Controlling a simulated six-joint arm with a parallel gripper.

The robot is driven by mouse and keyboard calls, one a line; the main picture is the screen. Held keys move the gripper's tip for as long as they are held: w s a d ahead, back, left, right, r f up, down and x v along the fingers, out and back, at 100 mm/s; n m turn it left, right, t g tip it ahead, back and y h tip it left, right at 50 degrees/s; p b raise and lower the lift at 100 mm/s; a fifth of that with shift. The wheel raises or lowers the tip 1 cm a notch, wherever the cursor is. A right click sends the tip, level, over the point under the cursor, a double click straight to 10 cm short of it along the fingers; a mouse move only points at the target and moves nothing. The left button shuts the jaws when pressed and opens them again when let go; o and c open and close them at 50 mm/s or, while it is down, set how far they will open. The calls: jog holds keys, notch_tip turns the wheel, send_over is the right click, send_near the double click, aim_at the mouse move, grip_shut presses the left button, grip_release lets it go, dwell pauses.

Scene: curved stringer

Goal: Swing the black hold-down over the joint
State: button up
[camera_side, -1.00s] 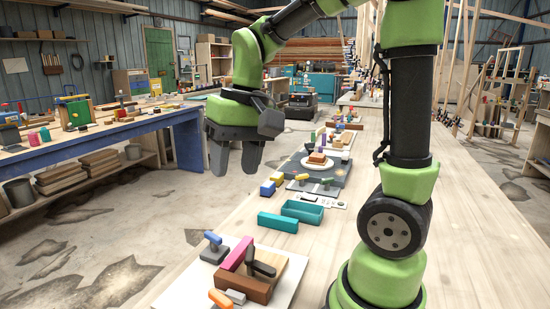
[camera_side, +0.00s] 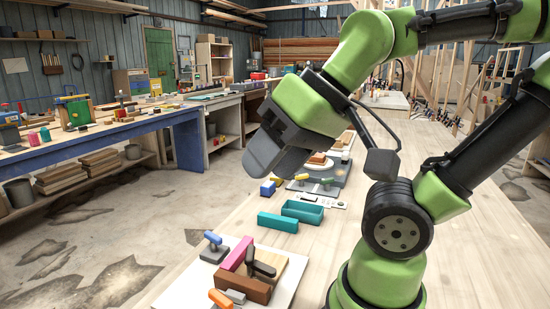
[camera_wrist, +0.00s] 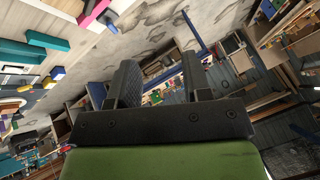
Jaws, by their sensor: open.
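The black hold-down (camera_side: 261,266) stands on a pale board (camera_side: 187,291) at the front of the bench in the side view. It is beside a pink block (camera_side: 237,253) and a brown block (camera_side: 243,287), which meet near it. My gripper (camera_side: 258,158) is well above and behind these parts, tilted down to the left, open and empty. In the wrist view my gripper (camera_wrist: 159,76) shows two fingers apart with nothing between them. The pink block (camera_wrist: 93,13) shows at the top left there; I cannot make out the hold-down in that view.
A blue-handled clamp (camera_side: 213,241) and an orange-handled one (camera_side: 220,299) flank the blocks. A teal block (camera_side: 277,222) and teal tray (camera_side: 303,211) lie behind. My forearm hides some bench items. The bench right of the tray is clear.

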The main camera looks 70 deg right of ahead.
dwell(0.4)
jog(key=n+g+h, duration=0.2)
jog(key=n+g, duration=0.5)
jog(key=n, duration=1.9)
send_over(250, 251)
notch_tip(250, 251, down, 15)
notch_tip(250, 251, down, 9)
jog(key=shift+f, duration=0.2)
grip_shut()
